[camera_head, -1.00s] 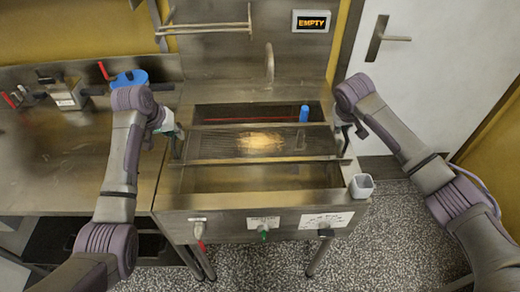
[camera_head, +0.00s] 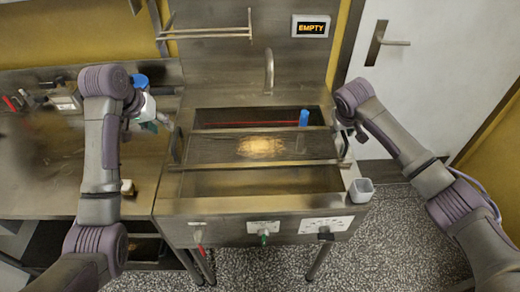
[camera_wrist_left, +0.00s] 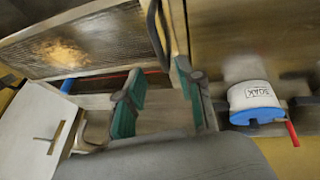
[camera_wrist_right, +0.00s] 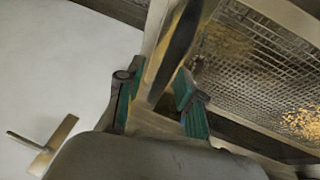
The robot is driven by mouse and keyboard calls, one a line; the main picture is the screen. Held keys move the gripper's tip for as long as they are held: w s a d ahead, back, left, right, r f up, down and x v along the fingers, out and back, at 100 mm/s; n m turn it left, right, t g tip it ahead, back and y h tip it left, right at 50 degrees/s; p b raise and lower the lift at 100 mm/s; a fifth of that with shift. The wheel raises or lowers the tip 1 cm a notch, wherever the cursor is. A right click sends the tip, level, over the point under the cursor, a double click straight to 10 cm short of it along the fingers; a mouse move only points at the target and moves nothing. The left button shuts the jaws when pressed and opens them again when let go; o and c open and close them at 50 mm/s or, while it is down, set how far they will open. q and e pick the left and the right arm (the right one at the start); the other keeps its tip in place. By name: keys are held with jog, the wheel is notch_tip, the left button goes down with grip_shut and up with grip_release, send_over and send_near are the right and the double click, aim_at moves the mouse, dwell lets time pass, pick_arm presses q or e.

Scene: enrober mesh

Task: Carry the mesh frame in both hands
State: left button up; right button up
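The mesh frame (camera_head: 205,150) lies level across the sink, with a tan patch of residue on its mesh and a dark upright handle at each end. My left gripper (camera_head: 164,121) is open and empty, just left of and apart from the left handle (camera_head: 176,146). In the left wrist view that handle (camera_wrist_left: 155,35) shows beyond the open fingers (camera_wrist_left: 162,95). My right gripper (camera_head: 346,130) is at the right end of the frame. In the right wrist view its fingers (camera_wrist_right: 155,95) are open, with the right handle (camera_wrist_right: 178,45) close ahead of the gap; contact cannot be told.
The sink (camera_head: 255,205) has a blue cylinder (camera_head: 304,117) at its back right and a faucet (camera_head: 269,70) behind. A small grey cup (camera_head: 362,187) is at its front right corner. A tub labelled SOAK (camera_wrist_left: 250,97) stands on the left counter. A display reads EMPTY (camera_head: 311,26).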

pick_arm(q)
jog(key=v, duration=0.2)
jog(key=shift+s+r, duration=0.15)
jog(key=shift+r, duration=0.15)
pick_arm(e)
jog(key=v, duration=1.2)
jog(key=shift+f, duration=0.1)
